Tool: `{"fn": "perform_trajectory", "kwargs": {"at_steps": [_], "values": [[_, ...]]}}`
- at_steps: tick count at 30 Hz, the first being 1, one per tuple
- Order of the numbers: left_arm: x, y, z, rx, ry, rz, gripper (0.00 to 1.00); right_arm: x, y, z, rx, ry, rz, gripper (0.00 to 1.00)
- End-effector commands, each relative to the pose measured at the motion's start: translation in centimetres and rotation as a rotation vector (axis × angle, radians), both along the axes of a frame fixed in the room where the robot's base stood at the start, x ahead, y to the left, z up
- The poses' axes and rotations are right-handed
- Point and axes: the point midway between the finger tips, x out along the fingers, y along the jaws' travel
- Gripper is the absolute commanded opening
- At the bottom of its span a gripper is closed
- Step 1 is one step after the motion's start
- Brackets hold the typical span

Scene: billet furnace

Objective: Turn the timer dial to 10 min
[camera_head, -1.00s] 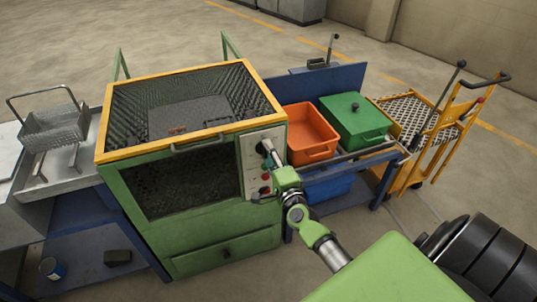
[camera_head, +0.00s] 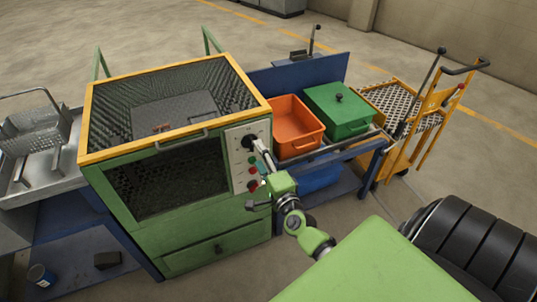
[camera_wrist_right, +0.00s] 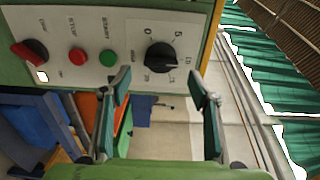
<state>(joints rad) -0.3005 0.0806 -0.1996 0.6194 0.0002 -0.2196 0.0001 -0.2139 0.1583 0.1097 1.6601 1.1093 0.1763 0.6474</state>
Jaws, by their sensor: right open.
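The timer dial (camera_wrist_right: 160,57) is a black round knob on the furnace's light control panel (camera_wrist_right: 125,20). Numbers including 0 and 5 are printed around it; where its pointer stands is hard to read. It also shows in the head view (camera_head: 249,141), small, at the panel's top. My right gripper (camera_wrist_right: 162,92) is open and empty, its two fingers on either side of the dial's line but short of it, with no contact visible. In the head view the right gripper (camera_head: 264,155) is in front of the panel. My left gripper is out of view.
Below the dial on the panel are a green button (camera_wrist_right: 108,58), a red button (camera_wrist_right: 77,55) and a red switch (camera_wrist_right: 28,52). The green furnace (camera_head: 215,240) has a yellow-rimmed mesh top. An orange bin (camera_head: 296,142) and a green lidded box (camera_head: 350,128) stand to its right.

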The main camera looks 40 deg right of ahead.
Motion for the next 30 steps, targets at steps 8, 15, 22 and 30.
{"fn": "perform_trajectory", "kwargs": {"at_steps": [8,15,22,30], "values": [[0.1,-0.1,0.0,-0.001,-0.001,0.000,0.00,-5.1,1.2,-0.1,-0.001,0.002,0.000,0.56],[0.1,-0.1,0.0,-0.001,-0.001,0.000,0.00,-7.1,1.7,0.0,0.000,0.000,-0.001,0.56],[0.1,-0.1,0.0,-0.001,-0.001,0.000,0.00,-7.2,1.7,0.0,0.000,-0.001,-0.001,0.56],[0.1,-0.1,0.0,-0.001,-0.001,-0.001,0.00,-7.2,1.7,0.0,0.000,0.000,-0.001,0.56]]}}
